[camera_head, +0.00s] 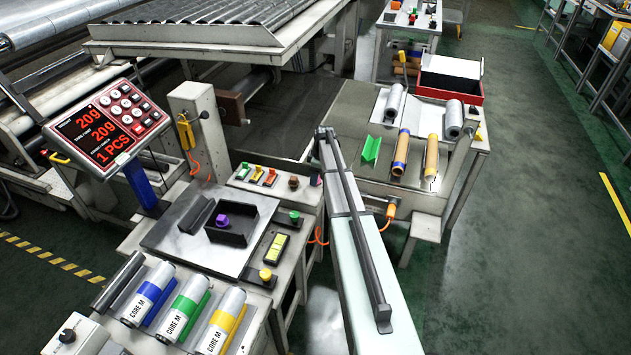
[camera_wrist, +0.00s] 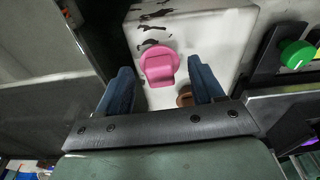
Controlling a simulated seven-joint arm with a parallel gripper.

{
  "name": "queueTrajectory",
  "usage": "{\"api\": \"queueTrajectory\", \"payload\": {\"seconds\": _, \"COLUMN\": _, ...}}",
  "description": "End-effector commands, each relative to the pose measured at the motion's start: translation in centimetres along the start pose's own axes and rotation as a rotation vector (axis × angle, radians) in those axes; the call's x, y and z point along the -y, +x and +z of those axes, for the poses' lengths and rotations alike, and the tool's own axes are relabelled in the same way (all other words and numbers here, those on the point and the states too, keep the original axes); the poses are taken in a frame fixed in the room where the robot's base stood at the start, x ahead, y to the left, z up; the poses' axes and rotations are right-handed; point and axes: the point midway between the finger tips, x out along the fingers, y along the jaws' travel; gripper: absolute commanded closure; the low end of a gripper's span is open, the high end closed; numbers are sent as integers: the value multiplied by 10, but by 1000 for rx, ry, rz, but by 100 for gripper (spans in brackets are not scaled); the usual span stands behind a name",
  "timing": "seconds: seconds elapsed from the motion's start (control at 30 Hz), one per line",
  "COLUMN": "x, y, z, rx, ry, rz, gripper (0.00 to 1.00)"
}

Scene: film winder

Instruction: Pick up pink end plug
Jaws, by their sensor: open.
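The pink end plug (camera_wrist: 159,66) shows in the wrist view as a round disc with a raised block-like part, on a pale surface with chipped paint. My gripper (camera_wrist: 160,63) is open, its two blue fingers on either side of the plug. A gap shows between the plug and each finger, and I cannot tell how far below the fingertips it lies.
A small brown piece (camera_wrist: 185,97) lies near the right finger. A green knob (camera_wrist: 297,54) on a dark mount stands to the right. In the head view, a purple plug (camera_head: 222,220) stands in a black tray (camera_head: 262,208), with labelled core rolls (camera_head: 184,306) in front.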

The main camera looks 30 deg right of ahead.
Motion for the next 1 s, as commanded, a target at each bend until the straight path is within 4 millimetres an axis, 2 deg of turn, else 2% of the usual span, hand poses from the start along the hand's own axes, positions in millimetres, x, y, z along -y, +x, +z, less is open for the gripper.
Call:
{"api": "queueTrajectory", "payload": {"seconds": 0.13, "x": 0, "y": 19, "z": 0, "rx": 0, "ry": 0, "rz": -1, "gripper": 33}}
{"api": "queueTrajectory", "payload": {"seconds": 0.4, "x": 0, "y": 22, "z": 0, "rx": 0, "ry": 0, "rz": 0, "gripper": 33}}
{"api": "queueTrajectory", "payload": {"seconds": 0.87, "x": 0, "y": 21, "z": 0, "rx": 0, "ry": 0, "rz": 0, "gripper": 77}}
{"api": "queueTrajectory", "payload": {"seconds": 1.0, "x": 0, "y": 21, "z": 0, "rx": 0, "ry": 0, "rz": 0, "gripper": 79}}
